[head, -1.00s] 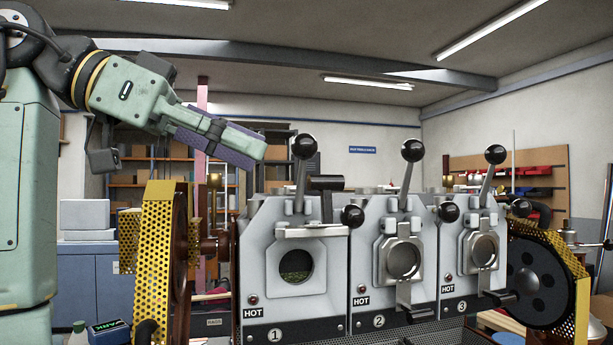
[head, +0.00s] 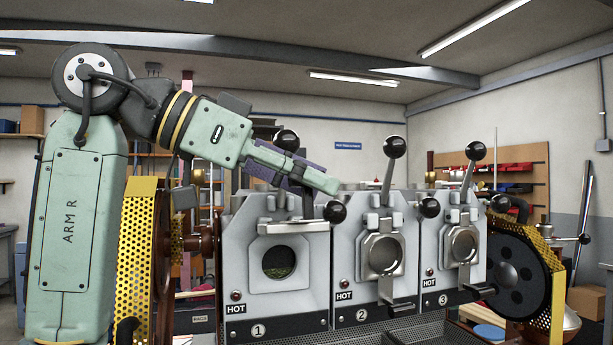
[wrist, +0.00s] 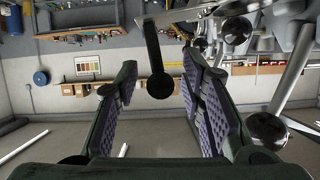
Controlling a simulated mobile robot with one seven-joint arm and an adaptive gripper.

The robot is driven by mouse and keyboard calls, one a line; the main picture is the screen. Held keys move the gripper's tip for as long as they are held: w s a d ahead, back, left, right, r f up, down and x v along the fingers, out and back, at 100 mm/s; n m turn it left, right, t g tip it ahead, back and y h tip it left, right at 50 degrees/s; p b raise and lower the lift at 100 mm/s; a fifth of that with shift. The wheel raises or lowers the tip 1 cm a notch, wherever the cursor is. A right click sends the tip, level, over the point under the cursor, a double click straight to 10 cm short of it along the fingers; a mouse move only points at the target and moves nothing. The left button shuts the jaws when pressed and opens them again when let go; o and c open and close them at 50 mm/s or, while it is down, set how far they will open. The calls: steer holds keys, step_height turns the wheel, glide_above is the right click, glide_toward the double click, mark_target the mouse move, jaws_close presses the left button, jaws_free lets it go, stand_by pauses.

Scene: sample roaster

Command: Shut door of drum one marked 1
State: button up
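Drum one (head: 258,280), marked 1, is the leftmost grey unit. Its round opening (head: 280,262) is uncovered, with beans visible inside. Its door (head: 292,228) is swung up and shows edge-on as a pale bar above the opening. The door's dark handle stands above it, mostly hidden behind my gripper in the head view. My gripper (head: 312,178) is over the top of drum one, pointing right and slightly down. In the wrist view my gripper (wrist: 161,75) is open, and a black handle (wrist: 158,75) shows in the gap between its purple-padded fingers. I see no contact.
A lever with a black ball knob (head: 287,139) rises just behind my gripper. Another black ball (head: 335,211) sits close below the fingertips. Drums two (head: 370,285) and three (head: 460,265) stand to the right, doors shut. A yellow perforated guard (head: 140,255) stands left, near my arm.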

steer(key=shift+c, duration=0.2)
jaws_close()
stand_by(0.6)
